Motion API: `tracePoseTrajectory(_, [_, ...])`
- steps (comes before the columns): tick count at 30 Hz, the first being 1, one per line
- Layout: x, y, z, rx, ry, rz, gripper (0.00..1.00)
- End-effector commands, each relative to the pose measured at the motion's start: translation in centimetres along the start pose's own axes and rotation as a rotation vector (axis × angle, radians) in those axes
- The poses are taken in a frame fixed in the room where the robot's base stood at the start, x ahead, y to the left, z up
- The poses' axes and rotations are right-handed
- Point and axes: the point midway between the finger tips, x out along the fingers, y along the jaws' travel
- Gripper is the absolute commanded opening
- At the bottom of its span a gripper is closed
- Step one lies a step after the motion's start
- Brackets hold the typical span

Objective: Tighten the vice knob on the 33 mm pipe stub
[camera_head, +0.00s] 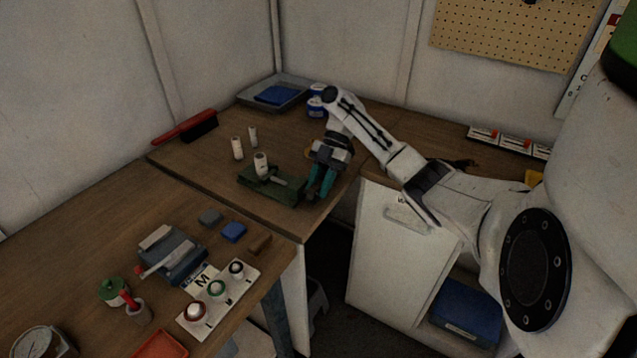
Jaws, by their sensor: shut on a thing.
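The green vice (258,184) sits on the far bench near its front edge. A white pipe stub (261,162) stands upright in it. A light grey bar (279,180) shows on the vice to the right of the stub. My gripper (318,194) reaches down from the right at the right end of the vice, its teal fingers pointing down. It is shut on the vice knob, which the fingers hide. I cannot tell how closely the jaws of the vice meet the stub.
Two other white stubs (237,148) stand behind the vice. A red-handled brush (190,129) and a grey tray (259,84) with a blue cloth lie further back. A second vice (173,256), blue-grey, and a white board with rings (218,300) are on the near bench.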

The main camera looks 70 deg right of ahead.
Motion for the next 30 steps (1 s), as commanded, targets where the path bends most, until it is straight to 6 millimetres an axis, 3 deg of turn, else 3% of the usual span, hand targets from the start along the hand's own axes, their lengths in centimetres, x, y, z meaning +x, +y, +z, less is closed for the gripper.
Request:
tracePoseTrajectory(11, [0.00, -0.04, 0.15, 0.004, 0.000, 0.001, 0.01])
tracePoseTrajectory(12, [0.01, -0.04, 0.15, 0.004, 0.000, 0.002, 0.35])
tracePoseTrajectory(13, [0.01, -0.04, 0.15, 0.004, 0.000, 0.001, 0.37])
tracePoseTrajectory(30, [0.19, 0.02, -0.04, -0.002, -0.055, -0.003, 0.37])
